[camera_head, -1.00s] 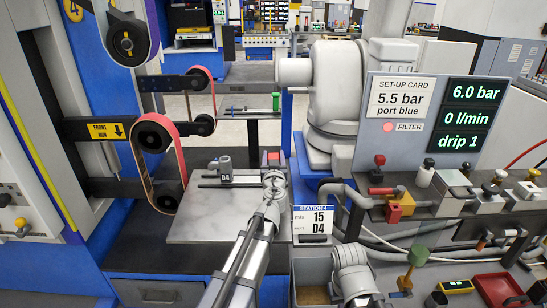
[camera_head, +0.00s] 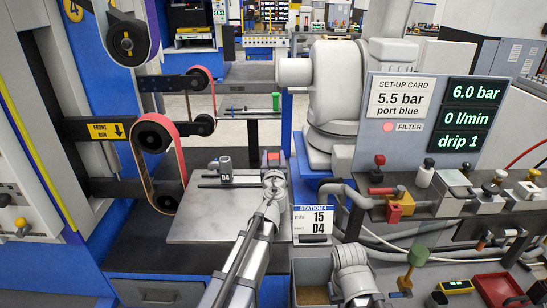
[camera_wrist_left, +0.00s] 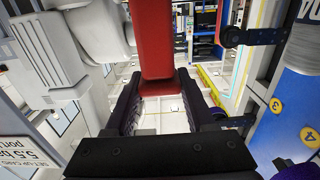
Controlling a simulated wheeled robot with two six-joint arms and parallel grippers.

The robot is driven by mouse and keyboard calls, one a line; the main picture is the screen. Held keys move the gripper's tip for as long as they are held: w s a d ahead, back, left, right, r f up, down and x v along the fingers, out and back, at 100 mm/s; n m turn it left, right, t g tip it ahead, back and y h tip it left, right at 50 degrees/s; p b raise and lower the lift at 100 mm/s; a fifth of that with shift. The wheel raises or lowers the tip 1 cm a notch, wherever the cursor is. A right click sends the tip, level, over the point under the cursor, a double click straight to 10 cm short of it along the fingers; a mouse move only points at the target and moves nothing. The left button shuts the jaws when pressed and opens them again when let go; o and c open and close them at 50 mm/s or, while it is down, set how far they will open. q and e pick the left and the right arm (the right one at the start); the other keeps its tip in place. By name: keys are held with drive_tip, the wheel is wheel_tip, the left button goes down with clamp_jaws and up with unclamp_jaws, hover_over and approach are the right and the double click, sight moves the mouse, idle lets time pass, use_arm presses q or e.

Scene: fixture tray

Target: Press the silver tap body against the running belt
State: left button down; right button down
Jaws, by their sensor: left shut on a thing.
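The belt (camera_head: 174,168) is a reddish band looped around black wheels at the left of the head view; a still picture does not show whether it runs. My left gripper (camera_head: 273,176) is right of the belt and apart from it, above the grey plate (camera_head: 205,228). In the left wrist view my left gripper (camera_wrist_left: 165,108) is shut on a red piece (camera_wrist_left: 157,45). Red also shows just beyond its tip in the head view. A small grey part (camera_head: 225,164) stands by a D4 tag on the plate; I cannot tell whether it is the silver tap body.
A second belt wheel (camera_head: 203,125) stands farther back. A large pale machine (camera_head: 335,95) rises behind my left gripper. At right is a valve bench (camera_head: 455,205) with a set-up card (camera_head: 401,98). A Station 4 card (camera_head: 313,222) reads D4.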

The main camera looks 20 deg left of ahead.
idle(0.6)
use_arm(q)
drive_tip(key=shift+s+a, duration=0.35)
drive_tip(key=shift+a, duration=0.95)
drive_tip(key=shift+s+a, duration=0.4)
drive_tip(key=shift+a, duration=0.9)
drive_tip(key=shift+s+a, duration=0.35)
drive_tip(key=shift+a, duration=0.95)
drive_tip(key=shift+s+a, duration=0.25)
drive_tip(key=shift+a, duration=0.65)
drive_tip(key=shift+d, duration=0.1)
idle(0.8)
